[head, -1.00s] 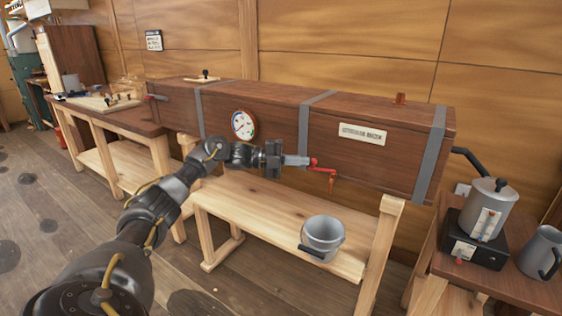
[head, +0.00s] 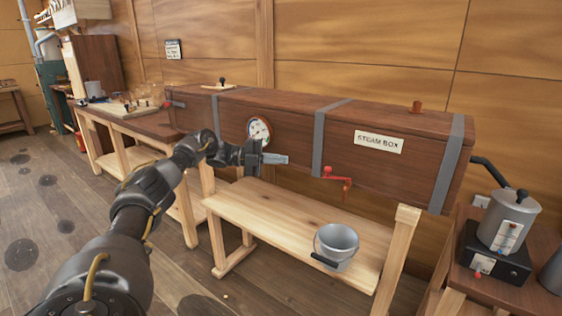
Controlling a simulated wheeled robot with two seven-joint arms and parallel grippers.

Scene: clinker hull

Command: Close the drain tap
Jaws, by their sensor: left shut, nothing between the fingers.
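My left gripper (head: 283,160) is shut and empty. It is left of the tap and a little higher in the picture, apart from it, with its fingers pointing right. My right gripper is not in view.
A grey pail (head: 337,244) stands on the low wooden bench (head: 275,217) beneath the tap. A round gauge (head: 259,131) is on the box behind my left gripper. A grey kettle (head: 508,218) stands on a black heater (head: 492,256) at the right.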

